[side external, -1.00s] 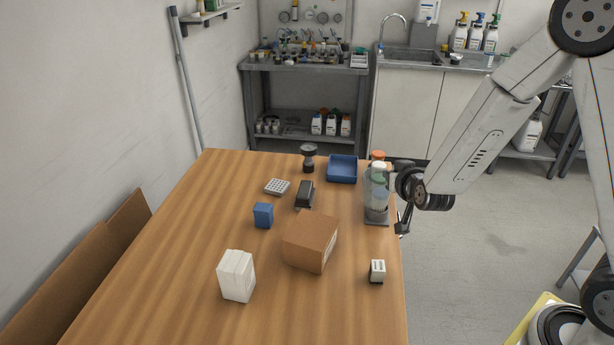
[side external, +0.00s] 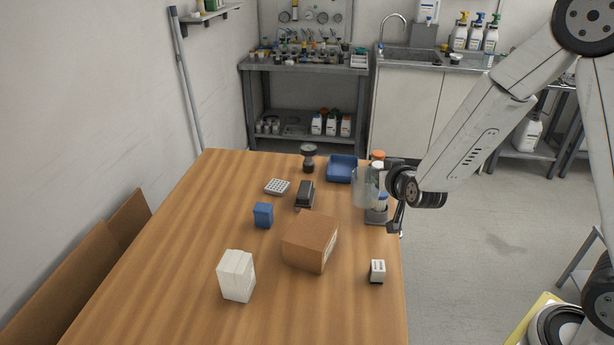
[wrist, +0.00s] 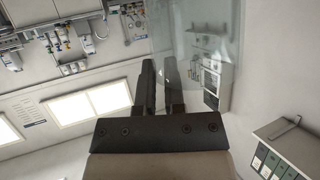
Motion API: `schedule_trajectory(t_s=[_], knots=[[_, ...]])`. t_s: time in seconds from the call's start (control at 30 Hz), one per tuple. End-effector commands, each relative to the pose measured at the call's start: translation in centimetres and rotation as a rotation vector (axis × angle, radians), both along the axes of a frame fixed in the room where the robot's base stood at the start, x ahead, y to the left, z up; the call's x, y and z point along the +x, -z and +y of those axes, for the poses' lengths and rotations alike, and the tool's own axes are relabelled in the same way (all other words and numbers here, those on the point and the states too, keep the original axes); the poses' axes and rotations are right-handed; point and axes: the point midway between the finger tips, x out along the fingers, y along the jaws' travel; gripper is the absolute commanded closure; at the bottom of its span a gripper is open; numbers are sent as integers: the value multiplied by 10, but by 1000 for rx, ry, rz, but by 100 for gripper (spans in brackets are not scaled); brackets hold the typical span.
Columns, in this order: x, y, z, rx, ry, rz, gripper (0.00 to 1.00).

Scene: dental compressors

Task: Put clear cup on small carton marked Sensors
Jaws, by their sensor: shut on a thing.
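My gripper (side external: 382,180) is at the right edge of the table, shut on a clear cup (side external: 364,188). The cup is see-through and held up in front of a bottle stand. In the wrist view, the two dark fingers (wrist: 162,88) stand close together, with the clear cup wall (wrist: 205,28) beyond them. A brown carton (side external: 308,242) sits on the table, to the left of and nearer than the gripper. It has a pale label on its right side, too small to read. Its top is bare.
A grey stand (side external: 376,216) with bottles is just under my gripper. A blue tray (side external: 341,169), dark stapler-like item (side external: 305,194), blue box (side external: 263,215), white carton (side external: 236,275) and small white-and-dark block (side external: 377,271) are spread around. The table's left side is clear.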

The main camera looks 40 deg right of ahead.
Motion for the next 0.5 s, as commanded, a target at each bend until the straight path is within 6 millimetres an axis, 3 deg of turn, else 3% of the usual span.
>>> schedule_trajectory(t_s=[0.3, 0.5], knots=[[39, -19, 77, 3, -183, 10, 100], [51, -28, 110, 4, -261, 18, 100]])
